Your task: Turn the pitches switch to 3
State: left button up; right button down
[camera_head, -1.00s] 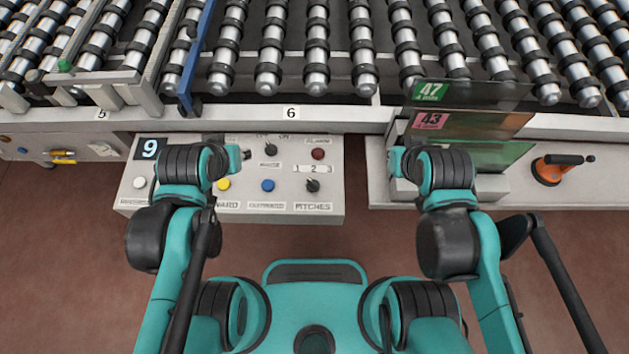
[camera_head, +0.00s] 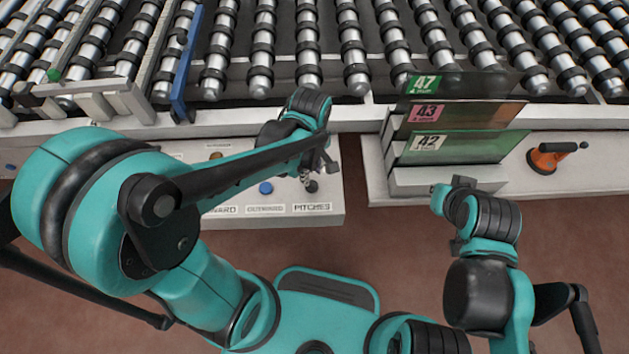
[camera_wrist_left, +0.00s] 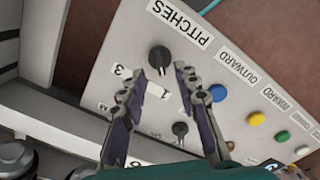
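The pitches switch (camera_wrist_left: 159,57) is a round black knob beside the PITCHES label (camera_wrist_left: 180,22) in the left wrist view, where the panel appears upside down. A light mark on its edge faces the number strip; I cannot tell the exact setting. In the head view the knob (camera_head: 312,187) shows just below my left gripper (camera_head: 322,170). In the left wrist view my left gripper (camera_wrist_left: 158,72) is open, its fingertips either side of the knob, with no clear contact. My right gripper (camera_head: 447,195) is right of the panel; its fingers are not clear.
The control panel (camera_head: 335,205) also carries a blue button (camera_wrist_left: 217,93), a yellow one (camera_wrist_left: 257,118), a green one (camera_wrist_left: 282,136) and another black knob (camera_wrist_left: 180,129). Glass sheets (camera_head: 460,148) stand in a rack to the right. Rollers (camera_head: 350,50) lie behind.

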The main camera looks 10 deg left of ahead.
aim_at(311, 183)
pick_arm(q)
notch_tip(311, 183, down, 5)
jog(key=shift+r+b, duration=0.1)
jog(key=shift+b, duration=0.8)
grip_shut()
